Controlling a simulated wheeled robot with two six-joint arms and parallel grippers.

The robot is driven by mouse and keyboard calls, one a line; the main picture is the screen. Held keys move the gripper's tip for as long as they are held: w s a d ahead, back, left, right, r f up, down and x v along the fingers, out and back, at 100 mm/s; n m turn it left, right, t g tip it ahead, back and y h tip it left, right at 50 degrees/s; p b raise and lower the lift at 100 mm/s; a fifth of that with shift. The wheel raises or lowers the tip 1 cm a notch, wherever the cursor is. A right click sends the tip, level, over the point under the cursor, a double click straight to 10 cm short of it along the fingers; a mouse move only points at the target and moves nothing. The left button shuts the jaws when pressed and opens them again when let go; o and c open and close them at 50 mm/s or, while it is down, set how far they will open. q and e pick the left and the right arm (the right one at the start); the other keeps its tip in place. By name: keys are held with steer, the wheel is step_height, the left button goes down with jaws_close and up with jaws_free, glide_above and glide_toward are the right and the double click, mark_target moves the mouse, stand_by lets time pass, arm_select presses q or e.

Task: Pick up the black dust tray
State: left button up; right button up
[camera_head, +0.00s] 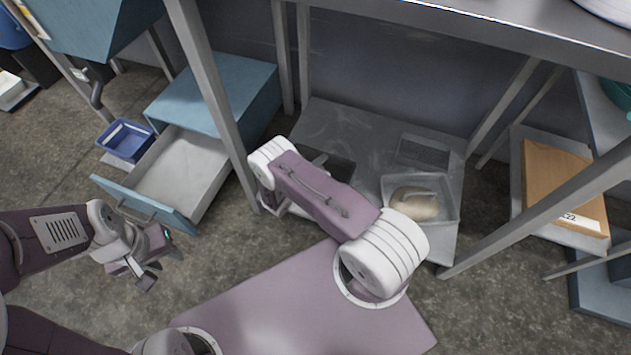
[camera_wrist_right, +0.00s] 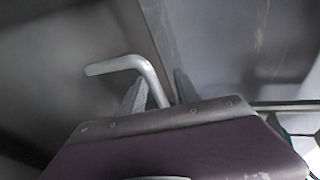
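A dark, flat-looking patch (camera_head: 341,172) on the low shelf under the table, partly hidden behind my right arm, may be the black dust tray; its outline is unclear. In the right wrist view, a bent grey handle (camera_wrist_right: 128,66) rises between the two fingers of my right gripper (camera_wrist_right: 160,88). The fingers stand apart, with a small gap beside the handle, and I see no firm hold. In the head view the right gripper is mostly hidden by its own arm. My left gripper (camera_head: 160,268) is open and empty, above the floor in front of the drawer.
A low shelf (camera_head: 390,135) under the table holds a clear bin (camera_head: 450,205) with a tan item. Table legs (camera_head: 212,80) stand close to my right arm. An open drawer (camera_head: 180,172) and a small blue bin (camera_head: 127,140) are at left; a cardboard box (camera_head: 562,178) is at right.

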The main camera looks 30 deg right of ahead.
steer(key=shift+d, duration=0.15)
jaws_close()
stand_by(1.4)
